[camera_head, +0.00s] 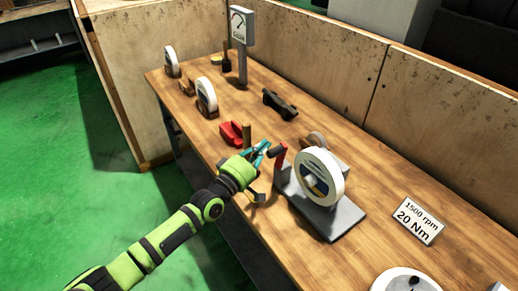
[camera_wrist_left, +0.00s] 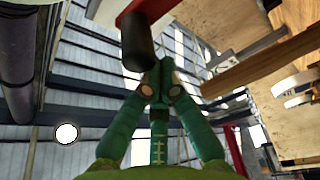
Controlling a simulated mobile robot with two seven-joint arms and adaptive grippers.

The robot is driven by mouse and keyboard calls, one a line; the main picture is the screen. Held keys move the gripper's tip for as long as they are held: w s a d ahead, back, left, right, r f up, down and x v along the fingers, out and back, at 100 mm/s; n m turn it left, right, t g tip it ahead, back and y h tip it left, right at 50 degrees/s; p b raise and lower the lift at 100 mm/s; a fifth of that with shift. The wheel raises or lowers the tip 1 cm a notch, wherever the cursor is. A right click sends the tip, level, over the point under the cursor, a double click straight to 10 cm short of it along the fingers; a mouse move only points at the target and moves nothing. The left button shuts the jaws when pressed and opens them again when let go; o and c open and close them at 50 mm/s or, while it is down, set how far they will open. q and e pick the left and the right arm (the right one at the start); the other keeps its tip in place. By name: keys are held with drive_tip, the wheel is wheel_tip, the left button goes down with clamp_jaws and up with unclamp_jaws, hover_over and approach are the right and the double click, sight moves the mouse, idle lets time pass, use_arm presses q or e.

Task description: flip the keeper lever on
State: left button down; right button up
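In the left wrist view the black grip (camera_wrist_left: 137,42) hangs from a red arm (camera_wrist_left: 143,9), close to the fingertips (camera_wrist_left: 163,76). My right gripper is not in view.
A dark block (camera_head: 280,104), a gauge on a post (camera_head: 241,25) and more wheels stand farther back. A sign (camera_head: 418,220) lies at the right. Wooden panels border the bench's back.

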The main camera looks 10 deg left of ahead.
sight(279, 153)
use_arm(q)
drive_tip(key=s+d+m+b, duration=0.1)
drive_tip(key=m, duration=0.1)
drive_tip(key=s+d+m+h+b, duration=0.1)
drive_tip(key=m+b, duration=0.1)
drive_tip(key=s+d+f+m+h+b, duration=0.1)
drive_tip(key=m+b, duration=0.1)
drive_tip(key=shift+s+d+f+t, duration=0.1)
drive_tip(key=shift+t, duration=0.2)
drive_tip(key=m+h+b, duration=0.1)
drive_tip(key=m, duration=0.1)
drive_tip(key=s+d+f+m+h+b, duration=0.1)
drive_tip(key=m+b, duration=0.1)
drive_tip(key=s+d+f+m+g+h+b, duration=0.1)
drive_tip(key=m, duration=0.2)
drive_tip(key=shift+s+d, duration=0.15)
drive_tip(key=shift+s, duration=0.1)
